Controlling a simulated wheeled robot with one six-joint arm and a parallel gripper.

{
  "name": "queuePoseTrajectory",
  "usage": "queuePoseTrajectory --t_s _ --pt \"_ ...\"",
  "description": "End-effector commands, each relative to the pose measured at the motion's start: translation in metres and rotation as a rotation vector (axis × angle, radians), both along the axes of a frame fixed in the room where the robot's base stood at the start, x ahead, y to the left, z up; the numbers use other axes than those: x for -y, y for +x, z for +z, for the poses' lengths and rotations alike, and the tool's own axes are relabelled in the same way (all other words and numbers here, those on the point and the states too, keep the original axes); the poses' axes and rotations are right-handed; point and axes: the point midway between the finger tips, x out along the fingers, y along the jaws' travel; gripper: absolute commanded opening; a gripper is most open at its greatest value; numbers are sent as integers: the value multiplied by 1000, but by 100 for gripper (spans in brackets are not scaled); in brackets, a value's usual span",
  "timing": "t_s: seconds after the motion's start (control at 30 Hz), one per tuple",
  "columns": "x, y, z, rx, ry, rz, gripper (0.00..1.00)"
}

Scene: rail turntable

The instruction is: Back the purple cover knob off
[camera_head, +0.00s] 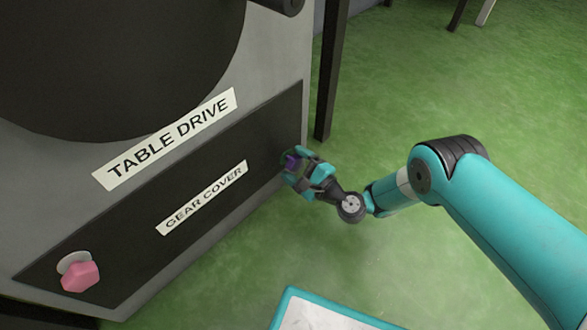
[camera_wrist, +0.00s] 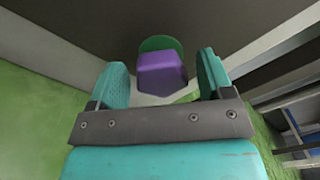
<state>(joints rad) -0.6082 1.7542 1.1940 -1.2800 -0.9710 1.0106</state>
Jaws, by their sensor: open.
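The purple cover knob (camera_wrist: 162,74) is faceted and sits between the two teal fingers of my gripper (camera_wrist: 163,80) in the wrist view. A green disc (camera_wrist: 158,43) shows behind the knob. My gripper is open, with a gap visible on both sides of the knob. In the head view my gripper (camera_head: 296,170) is at the right end of the dark gear cover (camera_head: 120,235), and only a small purple part of the knob (camera_head: 291,162) shows between the fingers.
A pink knob (camera_head: 80,276) on a pale disc is at the cover's lower left end. A "TABLE DRIVE" label (camera_head: 168,138) is above the cover. A teal-edged tray (camera_head: 320,312) is at the bottom. A dark post (camera_head: 328,75) stands behind my gripper. Green floor lies open at right.

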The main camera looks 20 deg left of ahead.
Motion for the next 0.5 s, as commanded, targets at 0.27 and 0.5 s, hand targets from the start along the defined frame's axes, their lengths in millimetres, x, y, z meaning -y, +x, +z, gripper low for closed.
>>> queuePoseTrajectory --t_s 0.27,0.5 --pt "-7 4 1 0 1 -2 74" --pt "-7 3 1 0 0 -1 46"
